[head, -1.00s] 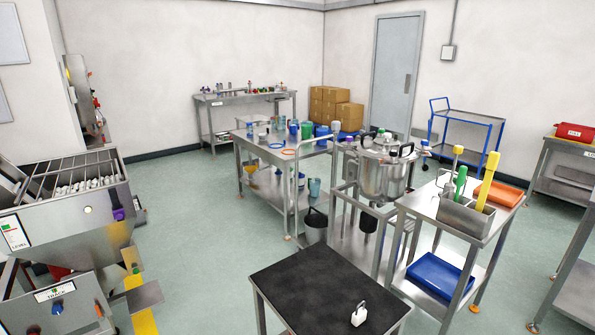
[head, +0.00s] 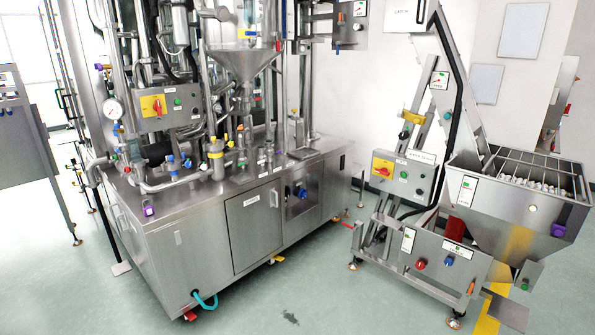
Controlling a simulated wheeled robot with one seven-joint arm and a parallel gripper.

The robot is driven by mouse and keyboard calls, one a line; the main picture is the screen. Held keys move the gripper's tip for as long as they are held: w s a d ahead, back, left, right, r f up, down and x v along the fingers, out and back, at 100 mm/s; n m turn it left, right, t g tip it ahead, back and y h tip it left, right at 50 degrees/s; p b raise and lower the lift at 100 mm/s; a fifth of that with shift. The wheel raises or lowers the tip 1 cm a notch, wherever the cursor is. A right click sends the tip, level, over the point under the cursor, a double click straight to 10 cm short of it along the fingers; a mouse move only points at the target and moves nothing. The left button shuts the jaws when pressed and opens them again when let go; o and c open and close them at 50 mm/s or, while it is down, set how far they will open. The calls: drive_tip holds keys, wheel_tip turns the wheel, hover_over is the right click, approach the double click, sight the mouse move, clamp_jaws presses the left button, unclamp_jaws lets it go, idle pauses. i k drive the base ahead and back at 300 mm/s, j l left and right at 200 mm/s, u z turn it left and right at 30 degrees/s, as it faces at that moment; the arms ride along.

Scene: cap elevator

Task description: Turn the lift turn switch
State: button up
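The cap elevator stands at the right, with an inclined conveyor and a hopper (head: 520,205) holding white caps. Its low steel box (head: 408,275) carries a red knob (head: 421,264) and a blue knob (head: 449,260) side by side, with small label plates above them. A grey control box (head: 420,186) higher on the frame has a red rotary switch on a yellow plate (head: 382,168) and small buttons. The labels are too small to read, so I cannot tell which knob is the lift turn switch. My gripper is not in view.
A large steel filling machine (head: 215,245) with a funnel and pipes fills the left and middle. Its own panel also has a red switch on yellow (head: 152,105).

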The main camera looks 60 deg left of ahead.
sight(383, 171)
drive_tip(key=u, duration=1.6)
drive_tip(key=i+l, duration=0.3)
drive_tip(key=i, duration=0.3)
drive_tip(key=i+l+u, duration=0.1)
drive_tip(key=i+l, duration=0.2)
drive_tip(key=i, duration=0.3)
drive_tip(key=i+l, duration=0.35)
drive_tip(key=i, duration=0.25)
drive_tip(key=i+l+u, duration=0.1)
drive_tip(key=i+l, duration=0.2)
drive_tip(key=i, duration=0.3)
drive_tip(key=i+l, duration=0.4)
drive_tip(key=i, duration=0.2)
drive_tip(key=i+l+u, duration=0.1)
drive_tip(key=i+l, duration=0.3)
drive_tip(key=i, duration=0.2)
